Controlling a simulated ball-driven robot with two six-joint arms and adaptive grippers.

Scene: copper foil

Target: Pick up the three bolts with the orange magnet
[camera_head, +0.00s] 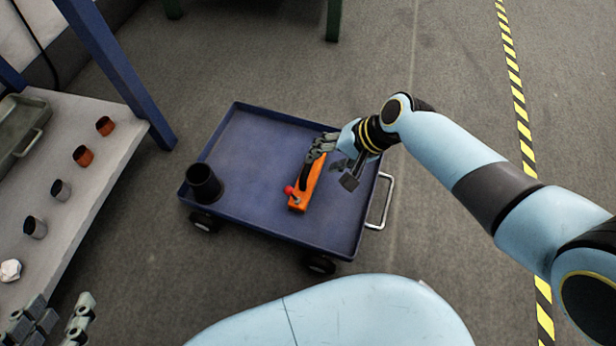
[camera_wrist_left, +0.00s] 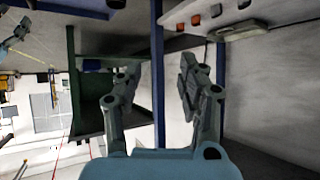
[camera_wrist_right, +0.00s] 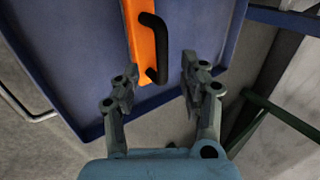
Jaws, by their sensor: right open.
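The orange magnet (camera_head: 311,188), a bar with a black handle and a red knob, lies on the blue cart (camera_head: 250,142). My right gripper (camera_head: 336,163) is open just above its far end. In the right wrist view the end of the black handle (camera_wrist_right: 157,60) shows between or just beyond the open fingers; I cannot tell if they touch it. My left gripper (camera_head: 53,318) is open and empty at the bottom left, by the pale bench; it also shows in the left wrist view (camera_wrist_left: 157,82). I cannot clearly make out any bolts.
A black cup (camera_head: 203,184) stands at the cart's left corner. The pale bench (camera_head: 100,180) holds two copper-coloured pieces (camera_head: 83,156), two grey cylinders (camera_head: 60,190), a whitish lump (camera_head: 10,270) and a grey tray (camera_head: 42,112). A blue post (camera_head: 120,75) rises beside it.

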